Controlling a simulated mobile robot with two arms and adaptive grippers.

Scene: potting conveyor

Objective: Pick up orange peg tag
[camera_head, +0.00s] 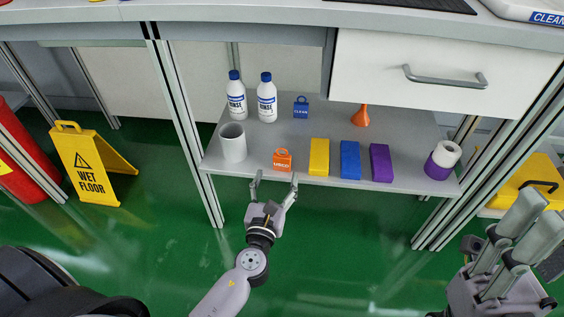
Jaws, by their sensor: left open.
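The orange peg tag (282,161) stands near the front edge of the grey lower shelf (292,135). It has a looped top and pale lettering that looks like "USED". My left gripper (274,182) is open and empty just in front of the shelf edge, with its two fingers pointing at the orange tag and apart from it.
A white cup (233,143) stands left of the tag and a yellow block (319,157) right of it. Blue (350,160) and purple (381,163) blocks follow. Two rinse bottles (267,98), a blue tag (301,107) and an orange funnel (361,116) stand behind. A drawer (440,75) hangs above.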

